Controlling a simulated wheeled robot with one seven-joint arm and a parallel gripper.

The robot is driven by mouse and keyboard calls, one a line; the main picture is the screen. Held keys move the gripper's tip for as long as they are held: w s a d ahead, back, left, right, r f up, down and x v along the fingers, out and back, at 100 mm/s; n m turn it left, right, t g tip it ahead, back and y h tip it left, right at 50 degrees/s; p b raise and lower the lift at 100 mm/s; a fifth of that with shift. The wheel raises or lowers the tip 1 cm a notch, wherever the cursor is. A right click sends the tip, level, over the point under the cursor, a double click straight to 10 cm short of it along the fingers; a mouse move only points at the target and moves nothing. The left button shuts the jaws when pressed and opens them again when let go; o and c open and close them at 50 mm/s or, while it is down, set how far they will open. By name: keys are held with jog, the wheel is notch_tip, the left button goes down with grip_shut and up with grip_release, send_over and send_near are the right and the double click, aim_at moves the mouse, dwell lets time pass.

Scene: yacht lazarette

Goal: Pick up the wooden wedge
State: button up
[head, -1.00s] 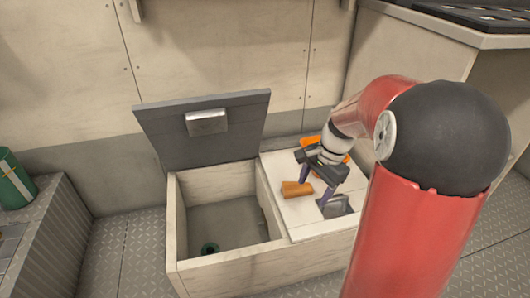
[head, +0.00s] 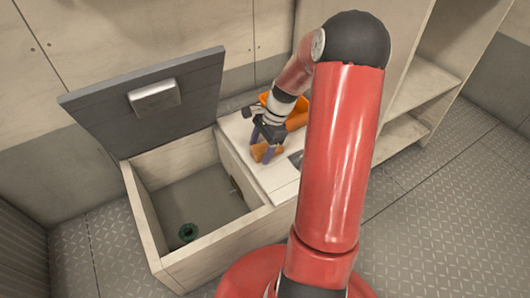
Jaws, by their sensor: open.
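The wooden wedge (head: 266,153), a small orange-brown block, lies on the white top of the bench beside the open locker. My gripper (head: 262,144) is open right at the wedge, with its dark purple fingers pointing down. One finger is at the wedge's left side and the other is by its far or right side. I cannot tell whether they touch it. Part of the wedge is hidden by the fingers.
An open locker (head: 139,203) with a raised grey lid (head: 150,105) is left of the bench top. An orange object (head: 297,119) sits just behind my gripper. Shelves (head: 425,85) stand at the right.

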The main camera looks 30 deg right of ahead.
jog(key=shift+a+f, duration=0.15)
jog(key=shift+f, duration=0.2)
jog(key=shift+c, duration=0.3)
jog(key=c, duration=1)
jog(key=shift+c, duration=0.2)
jog(key=shift+r, duration=0.2)
